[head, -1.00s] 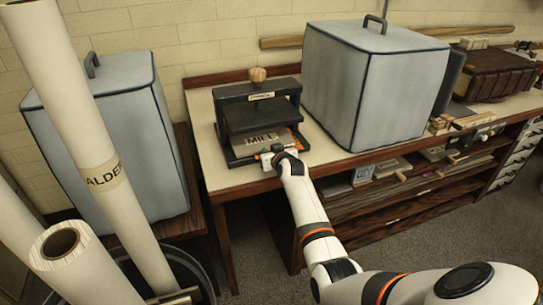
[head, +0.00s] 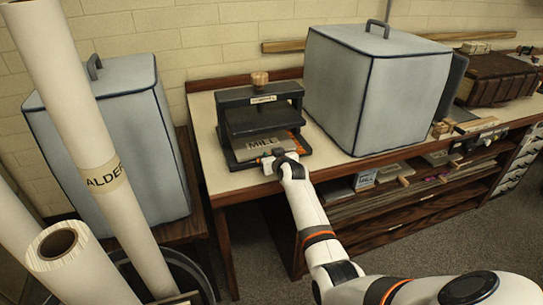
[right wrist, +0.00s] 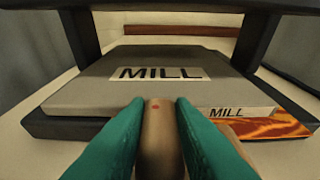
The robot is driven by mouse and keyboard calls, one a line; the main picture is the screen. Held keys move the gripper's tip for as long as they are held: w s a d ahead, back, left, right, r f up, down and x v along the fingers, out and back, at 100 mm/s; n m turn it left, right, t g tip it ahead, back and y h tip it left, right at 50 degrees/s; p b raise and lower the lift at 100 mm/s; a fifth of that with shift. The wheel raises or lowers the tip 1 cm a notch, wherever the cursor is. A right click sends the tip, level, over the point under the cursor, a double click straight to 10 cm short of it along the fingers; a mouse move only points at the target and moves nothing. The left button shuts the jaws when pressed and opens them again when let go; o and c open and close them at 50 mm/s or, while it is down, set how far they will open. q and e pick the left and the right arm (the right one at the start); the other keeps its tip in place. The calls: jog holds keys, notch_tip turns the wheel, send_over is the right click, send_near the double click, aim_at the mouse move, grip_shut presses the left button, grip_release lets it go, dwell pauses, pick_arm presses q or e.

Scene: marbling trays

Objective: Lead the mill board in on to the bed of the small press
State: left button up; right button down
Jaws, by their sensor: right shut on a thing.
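The mill board (head: 245,152) is a grey slab with a MILL label on top. In the right wrist view the mill board (right wrist: 90,92) lies over the dark bed (right wrist: 60,125) of the small press, its far part between the uprights. A front edge label also reads MILL, beside an orange marbled strip (right wrist: 285,125). The small press (head: 234,98) is dark, with a wooden knob on top. My right gripper (head: 272,160) is at the board's front edge. Its teal fingers (right wrist: 158,115) are shut on the board's tan wooden tab (right wrist: 153,125). My left gripper is not in view.
A blue-grey covered box (head: 340,85) stands close right of the press on the bench (head: 205,150). Shelves below hold several boards with wooden tabs. Tall paper rolls (head: 95,165) and another covered box (head: 150,150) stand at the left.

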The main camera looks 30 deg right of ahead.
jog(key=c, duration=1.2)
grip_release()
jog(key=shift+f, duration=0.1)
jog(key=shift+o, duration=0.2)
jog(key=shift+f, duration=0.1)
jog(key=p+v, duration=0.2)
jog(key=v, duration=1)
jog(key=s+a+f+n+g+y, duration=0.15)
jog(key=s+a+f, duration=0.3)
jog(key=f, duration=0.65)
jog(key=s+a+f+g, duration=0.3)
jog(key=s+f, duration=0.3)
jog(key=f, duration=0.6)
jog(key=s+a+f+n+g+y, duration=0.1)
jog(key=s+a+f+g, duration=0.15)
jog(key=s+f, duration=0.6)
jog(key=s+a+f+g, duration=0.2)
jog(key=s+f, duration=0.4)
jog(key=s, duration=0.5)
jog(key=s+a+f+n+g, duration=0.1)
jog(key=s+a+f, duration=0.1)
jog(key=s+f, duration=0.5)
jog(key=s+a+f+n+g, duration=0.1)
jog(key=s+f, duration=0.5)
jog(key=s, duration=0.9)
jog(key=shift+s+a+g+y+p, duration=0.4)
jog(key=shift+a+g, duration=0.4)
jog(key=shift+a, duration=0.25)
